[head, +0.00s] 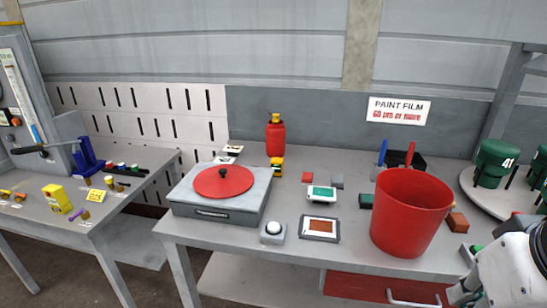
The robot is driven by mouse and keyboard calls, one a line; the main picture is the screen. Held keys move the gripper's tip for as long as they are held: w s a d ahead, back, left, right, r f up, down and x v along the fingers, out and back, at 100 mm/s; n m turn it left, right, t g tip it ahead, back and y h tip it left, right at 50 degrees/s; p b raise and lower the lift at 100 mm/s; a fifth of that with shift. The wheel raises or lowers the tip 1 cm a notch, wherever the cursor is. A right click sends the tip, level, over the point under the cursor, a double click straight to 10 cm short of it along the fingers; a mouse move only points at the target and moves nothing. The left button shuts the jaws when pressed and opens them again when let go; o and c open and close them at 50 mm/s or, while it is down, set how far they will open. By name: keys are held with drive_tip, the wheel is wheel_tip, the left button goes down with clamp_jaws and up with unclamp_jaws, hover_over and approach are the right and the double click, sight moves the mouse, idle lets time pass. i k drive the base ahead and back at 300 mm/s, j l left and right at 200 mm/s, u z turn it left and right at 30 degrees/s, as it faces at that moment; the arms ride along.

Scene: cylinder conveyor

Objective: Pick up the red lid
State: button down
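The red lid (223,182) is a flat round disc with a small dark knob at its centre. It lies flat on top of a grey box-shaped unit (218,213) at the left end of the main table. Nothing covers the lid. Part of my white arm shows at the bottom right corner, well to the right of the lid. My gripper's fingers are not visible in the head view.
A large red bucket (408,212) stands on the table (330,255) between the lid and my arm. A red bottle (275,137) stands behind the lid. A white button box (272,232) and framed panel (320,229) lie in front. Green containers (494,160) stand right.

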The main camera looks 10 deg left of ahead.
sight(224, 181)
drive_tip(key=u, duration=0.8)
drive_tip(key=i+j+z, duration=0.1)
drive_tip(key=z, duration=0.45)
drive_tip(key=i+j+z, duration=0.15)
drive_tip(key=j, duration=0.15)
drive_tip(key=i+j+z, duration=0.2)
drive_tip(key=j+z, duration=0.15)
drive_tip(key=j, duration=0.25)
drive_tip(key=i+j+z, duration=0.15)
drive_tip(key=j, duration=0.2)
drive_tip(key=i+j, duration=0.1)
drive_tip(key=j, duration=0.4)
drive_tip(key=i+j, duration=0.1)
drive_tip(key=j, duration=0.4)
drive_tip(key=i+j+z, duration=0.1)
drive_tip(key=j, duration=0.35)
drive_tip(key=i+j, duration=0.1)
drive_tip(key=j, duration=0.4)
